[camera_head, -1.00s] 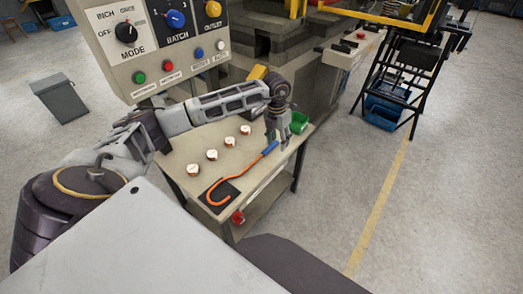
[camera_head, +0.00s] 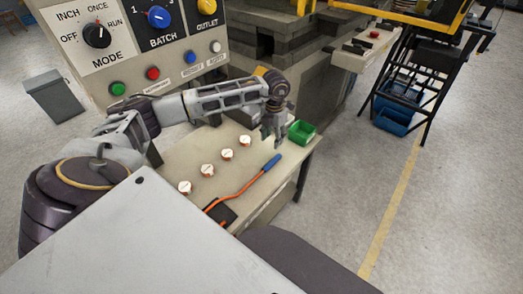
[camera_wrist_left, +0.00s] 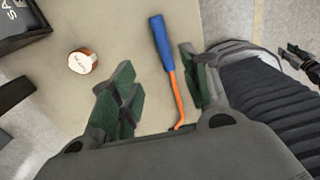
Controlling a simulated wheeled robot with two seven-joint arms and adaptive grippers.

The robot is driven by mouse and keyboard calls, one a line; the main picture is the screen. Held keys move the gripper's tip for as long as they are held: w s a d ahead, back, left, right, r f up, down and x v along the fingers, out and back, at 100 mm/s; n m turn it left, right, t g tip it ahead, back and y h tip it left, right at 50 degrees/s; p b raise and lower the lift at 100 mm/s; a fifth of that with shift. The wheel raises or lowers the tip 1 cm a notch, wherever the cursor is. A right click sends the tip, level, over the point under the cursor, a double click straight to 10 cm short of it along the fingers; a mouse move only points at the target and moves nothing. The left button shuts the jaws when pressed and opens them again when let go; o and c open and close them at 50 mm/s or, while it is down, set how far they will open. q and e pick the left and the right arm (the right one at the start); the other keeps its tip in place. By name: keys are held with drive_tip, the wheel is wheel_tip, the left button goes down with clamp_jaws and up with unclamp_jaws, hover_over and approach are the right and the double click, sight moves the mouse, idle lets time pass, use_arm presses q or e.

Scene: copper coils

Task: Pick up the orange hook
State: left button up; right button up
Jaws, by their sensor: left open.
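The orange hook lies on the small beige table (camera_head: 178,157), its thin orange shaft (camera_head: 238,192) running up to a blue handle (camera_head: 271,163). Its curved end is hidden behind my own body in the head view. My left gripper (camera_head: 271,137) is open and empty above the table, a little beyond the handle in the head view. In the left wrist view, the blue handle (camera_wrist_left: 161,43) and orange shaft (camera_wrist_left: 177,95) show between and beyond the green-padded fingers of the left gripper (camera_wrist_left: 160,88).
Several copper coils (camera_head: 207,170) with white tops stand in a row left of the hook. A green bin (camera_head: 302,132) sits at the table's far right corner. A control panel (camera_head: 135,50) stands behind.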

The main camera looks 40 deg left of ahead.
use_arm(q)
hover_over(272, 161)
drive_tip(key=f, duration=0.8)
drive_tip(key=shift+w+a+f, duration=0.1)
drive_tip(key=shift+a, duration=0.1)
drive_tip(key=shift+f, duration=0.2)
use_arm(e)
drive_tip(key=shift+w+a+r, duration=0.1)
drive_tip(key=shift+w+a, duration=0.1)
drive_tip(key=shift+w, duration=0.25)
use_arm(q)
drive_tip(key=shift+f, duration=0.1)
drive_tip(key=shift+d+f, duration=0.15)
drive_tip(key=shift+f, duration=0.85)
drive_tip(key=shift+d+f, duration=0.1)
drive_tip(key=shift+f, duration=0.85)
drive_tip(key=shift+f+b, duration=0.3)
drive_tip(key=shift+f, duration=0.2)
use_arm(e)
drive_tip(key=shift+w+a+r, duration=0.1)
drive_tip(key=shift+w+a, duration=0.05)
drive_tip(key=shift+w, duration=0.2)
